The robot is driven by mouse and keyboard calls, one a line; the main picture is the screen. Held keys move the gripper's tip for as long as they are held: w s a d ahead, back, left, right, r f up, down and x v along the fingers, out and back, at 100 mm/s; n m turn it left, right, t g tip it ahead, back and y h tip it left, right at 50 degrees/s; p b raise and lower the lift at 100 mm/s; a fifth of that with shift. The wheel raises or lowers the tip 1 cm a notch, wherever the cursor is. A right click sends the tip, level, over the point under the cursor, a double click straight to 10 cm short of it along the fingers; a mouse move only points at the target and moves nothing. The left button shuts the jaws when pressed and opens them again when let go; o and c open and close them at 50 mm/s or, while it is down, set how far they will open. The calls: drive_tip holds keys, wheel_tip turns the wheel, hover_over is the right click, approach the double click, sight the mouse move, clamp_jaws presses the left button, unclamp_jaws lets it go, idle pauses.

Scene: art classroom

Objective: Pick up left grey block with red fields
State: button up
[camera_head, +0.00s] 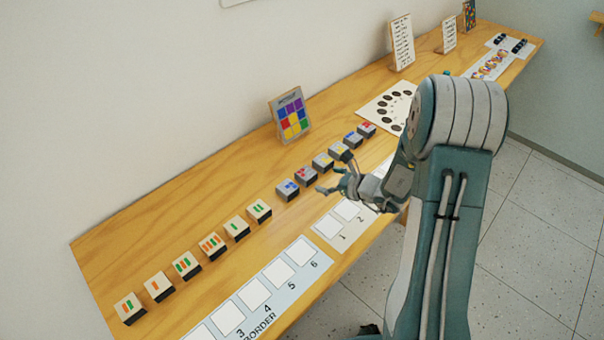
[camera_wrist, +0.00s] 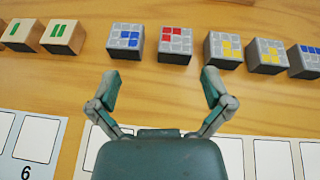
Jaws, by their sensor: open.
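The left grey block with red fields (camera_head: 306,175) sits in a row of grey blocks on the wooden table. In the wrist view this block (camera_wrist: 176,43) is just beyond my fingertips, slightly right of the middle between them. My gripper (camera_head: 335,174) is open and empty, its fingers spread wide, as the wrist view also shows (camera_wrist: 160,80). A second grey block with red fields (camera_head: 367,129) is at the right end of the row.
A blue-field grey block (camera_wrist: 126,40) stands close left of the red one, and a yellow-field block (camera_wrist: 223,48) close right. Wooden blocks with green and orange marks (camera_head: 210,245) continue left. White numbered cards (camera_head: 252,294) lie along the front edge. A pattern sign (camera_head: 289,116) stands behind.

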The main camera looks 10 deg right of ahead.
sight(312, 176)
drive_tip(key=d+f+m, duration=0.1)
drive_tip(key=w+f, duration=0.1)
drive_tip(key=shift+d+f+m+t+h, duration=0.3)
drive_tip(key=shift+d+m+h, duration=0.05)
drive_tip(key=shift+m+h, duration=0.05)
drive_tip(key=x, duration=0.5)
drive_tip(key=shift+w+a+f, duration=0.1)
drive_tip(key=shift+w+a, duration=0.05)
drive_tip(key=shift+a, duration=0.1)
drive_tip(key=shift+x, duration=2.7)
drive_tip(key=shift+f, duration=0.15)
drive_tip(key=c, duration=1)
